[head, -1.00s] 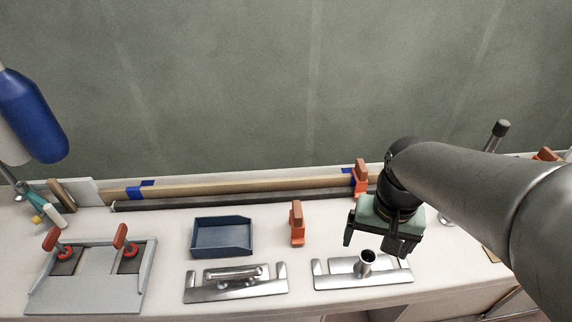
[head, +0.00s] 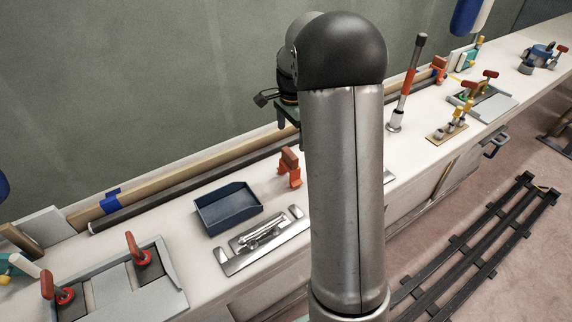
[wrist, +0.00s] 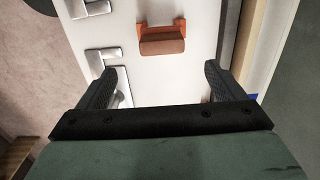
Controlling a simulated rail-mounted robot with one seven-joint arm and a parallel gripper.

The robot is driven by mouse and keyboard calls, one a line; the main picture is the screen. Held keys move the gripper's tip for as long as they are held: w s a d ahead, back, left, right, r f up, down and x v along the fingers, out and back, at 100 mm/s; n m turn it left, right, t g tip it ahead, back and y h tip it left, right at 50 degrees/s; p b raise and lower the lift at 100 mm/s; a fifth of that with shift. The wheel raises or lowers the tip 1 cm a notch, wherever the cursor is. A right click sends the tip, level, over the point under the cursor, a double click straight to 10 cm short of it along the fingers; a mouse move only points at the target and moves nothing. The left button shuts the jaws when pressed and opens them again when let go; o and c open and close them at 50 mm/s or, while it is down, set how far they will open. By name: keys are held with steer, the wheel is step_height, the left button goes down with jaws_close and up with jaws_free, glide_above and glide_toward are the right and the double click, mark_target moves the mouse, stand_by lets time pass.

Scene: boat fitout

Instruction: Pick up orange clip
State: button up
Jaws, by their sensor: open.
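An orange clip (head: 290,177) with a brownish top stands on the white bench, right of the blue tray. An orange clip (wrist: 162,42) also shows in the wrist view, ahead of my gripper (wrist: 157,82) and between the lines of its two fingers. My gripper is open and empty, and the clip lies beyond the fingertips, not touching them. In the head view my own arm hides most of the gripper. Another orange clip (head: 438,66) is at the long rail farther right.
The blue tray (head: 228,210) and a metal plate with a rod-like part (head: 262,240) stand near the clip. A wooden rail (head: 165,180) runs along the wall. An upright red-handled tool (head: 404,95) stands right of my arm.

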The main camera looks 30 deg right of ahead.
mark_target(290, 160)
steer(key=f, duration=1.1)
steer(key=shift+w+a+f+p, duration=0.2)
steer(key=shift+f+p, duration=0.1)
steer(key=shift+p, duration=0.1)
steer(key=c, duration=1.2)
